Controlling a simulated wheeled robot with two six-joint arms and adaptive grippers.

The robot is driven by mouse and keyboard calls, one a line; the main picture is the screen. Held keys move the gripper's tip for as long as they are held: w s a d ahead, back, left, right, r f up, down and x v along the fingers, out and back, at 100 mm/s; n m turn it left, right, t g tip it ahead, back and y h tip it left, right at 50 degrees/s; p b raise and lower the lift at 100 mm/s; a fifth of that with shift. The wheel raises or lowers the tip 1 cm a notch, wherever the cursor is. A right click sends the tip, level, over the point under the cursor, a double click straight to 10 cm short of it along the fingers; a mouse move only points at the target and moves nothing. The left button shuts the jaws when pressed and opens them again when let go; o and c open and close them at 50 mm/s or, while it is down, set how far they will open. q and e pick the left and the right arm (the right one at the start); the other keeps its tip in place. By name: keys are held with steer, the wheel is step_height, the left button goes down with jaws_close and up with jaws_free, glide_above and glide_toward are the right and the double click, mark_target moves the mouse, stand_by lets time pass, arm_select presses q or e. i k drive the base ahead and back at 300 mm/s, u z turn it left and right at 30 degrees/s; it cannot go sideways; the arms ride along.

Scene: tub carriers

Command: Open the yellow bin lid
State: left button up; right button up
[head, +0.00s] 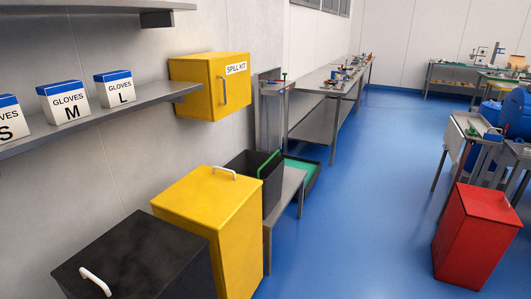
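The yellow bin (243,252) stands on the floor against the wall, between a black bin and a low bench. Its yellow lid (205,197) is closed flat on top. A pale handle (223,172) sits on the lid near its far edge. Neither of my grippers shows in the head view.
A black bin (135,250) with a white handle stands nearer, beside the yellow one. A dark tub (271,185) rests on the low bench behind. A yellow spill kit cabinet (195,88) and a glove shelf (110,112) project from the wall. A red bin (465,240) stands right; blue floor between is clear.

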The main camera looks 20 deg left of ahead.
mark_target(208, 197)
steer(key=u, duration=0.15)
steer(key=i, duration=1.4)
steer(key=u, duration=0.2)
